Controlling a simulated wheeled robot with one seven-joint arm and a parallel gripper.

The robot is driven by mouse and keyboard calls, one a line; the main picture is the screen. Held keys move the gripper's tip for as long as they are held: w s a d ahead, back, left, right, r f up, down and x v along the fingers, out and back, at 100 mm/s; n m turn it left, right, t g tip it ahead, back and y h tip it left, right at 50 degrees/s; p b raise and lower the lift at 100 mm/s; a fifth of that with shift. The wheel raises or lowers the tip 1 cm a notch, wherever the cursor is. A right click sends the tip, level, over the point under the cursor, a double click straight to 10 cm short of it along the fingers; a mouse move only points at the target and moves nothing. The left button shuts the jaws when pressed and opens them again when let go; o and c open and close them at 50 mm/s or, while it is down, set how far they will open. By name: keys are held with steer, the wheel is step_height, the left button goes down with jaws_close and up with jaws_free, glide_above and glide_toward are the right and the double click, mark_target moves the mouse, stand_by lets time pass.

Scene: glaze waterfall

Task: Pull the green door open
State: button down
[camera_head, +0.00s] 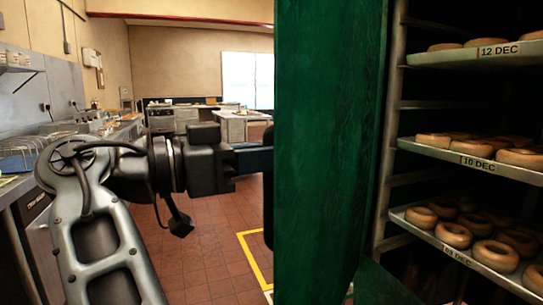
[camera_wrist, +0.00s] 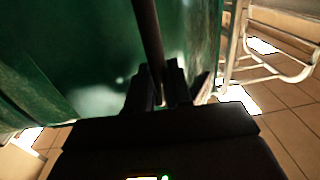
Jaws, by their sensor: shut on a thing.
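The green door (camera_head: 328,150) stands open in the head view, with the lit inside of a cabinet showing to its right. Its green face also fills much of the wrist view (camera_wrist: 85,50). A dark bar handle (camera_wrist: 147,32) runs down in front of that face. My gripper (camera_wrist: 160,82) is shut on the handle, with one finger on each side of the bar. In the head view my arm comes from the left, and the fingertips and handle are hidden behind the door.
Metal trays of ring doughnuts sit inside the cabinet, a top tray (camera_head: 480,56), a middle tray (camera_head: 470,160) and a lower tray (camera_head: 478,262). A steel counter (camera_head: 40,190) lines the left wall. Tiled floor (camera_head: 205,262) is clear left of the door.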

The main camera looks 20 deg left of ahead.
steer(key=shift+w+d+r, duration=0.1)
steer(key=shift+w+d, duration=0.25)
steer(key=shift+w, duration=0.05)
steer(key=c, duration=1.4)
jaws_free()
steer(key=shift+o, duration=0.5)
steer(key=shift+w+d, duration=0.1)
steer(key=shift+o, duration=0.6)
steer(key=v, duration=0.8)
steer(key=shift+c, duration=0.4)
